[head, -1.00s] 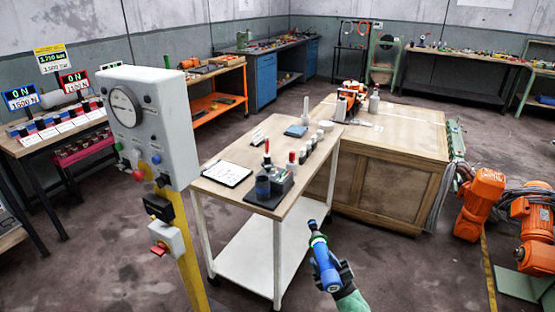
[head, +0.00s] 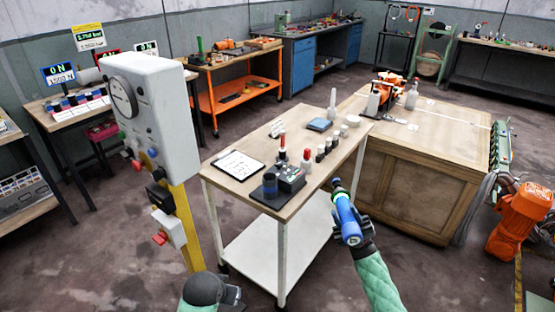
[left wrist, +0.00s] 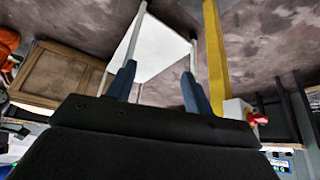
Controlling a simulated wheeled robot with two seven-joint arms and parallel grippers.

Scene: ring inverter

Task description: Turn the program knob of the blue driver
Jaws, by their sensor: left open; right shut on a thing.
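The program knob cannot be made out at this size. My left gripper (head: 232,296) is at the bottom of the head view, below the cart and apart from the driver. In the left wrist view its two fingers (left wrist: 158,88) stand apart with nothing between them.
A white cart (head: 222,182) with a wooden top carries a clipboard, a dark stand and several small bottles. A grey control box (head: 165,115) on a yellow post (head: 184,215) stands to its left. A wooden cabinet (head: 415,190) stands behind right. The floor in front is clear.

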